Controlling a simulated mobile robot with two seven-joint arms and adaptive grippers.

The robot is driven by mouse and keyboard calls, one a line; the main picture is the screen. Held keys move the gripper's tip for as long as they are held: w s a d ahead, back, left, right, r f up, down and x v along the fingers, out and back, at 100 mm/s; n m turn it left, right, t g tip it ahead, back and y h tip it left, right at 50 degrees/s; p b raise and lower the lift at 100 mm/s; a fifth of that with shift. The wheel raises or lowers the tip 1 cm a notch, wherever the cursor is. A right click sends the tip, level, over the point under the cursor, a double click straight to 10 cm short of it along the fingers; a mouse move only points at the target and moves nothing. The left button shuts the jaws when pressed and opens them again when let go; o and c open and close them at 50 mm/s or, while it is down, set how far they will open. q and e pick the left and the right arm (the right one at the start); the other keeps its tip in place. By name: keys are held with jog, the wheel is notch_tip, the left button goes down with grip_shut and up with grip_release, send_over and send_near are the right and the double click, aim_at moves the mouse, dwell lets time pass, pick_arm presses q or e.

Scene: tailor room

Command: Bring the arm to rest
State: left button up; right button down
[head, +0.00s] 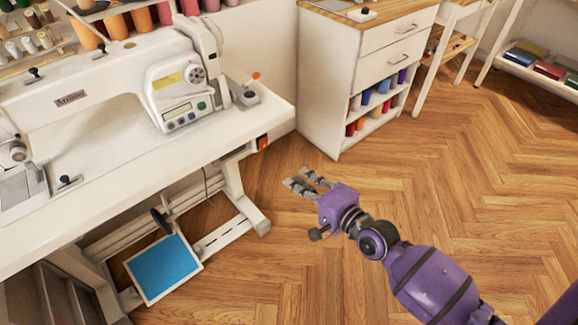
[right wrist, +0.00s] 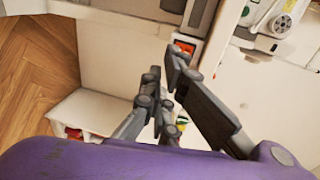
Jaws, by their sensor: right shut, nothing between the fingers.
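My right gripper (head: 306,183) is at the end of my purple right arm, which reaches in from the lower right of the head view. It hangs above the wooden floor, to the right of the sewing table's front corner and apart from it. Its grey fingers also show in the right wrist view (right wrist: 162,85), shut with nothing between them. My left gripper is not in the head view.
A white sewing machine (head: 120,85) stands on a white table (head: 130,185) at left, with a blue pedal (head: 165,268) below. A white drawer cabinet (head: 340,70) with thread spools stands behind. The wooden floor (head: 470,170) at right is clear.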

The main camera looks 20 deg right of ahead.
jog(key=shift+s+d+f, duration=0.1)
jog(key=shift+s+d, duration=0.15)
jog(key=shift+s, duration=0.5)
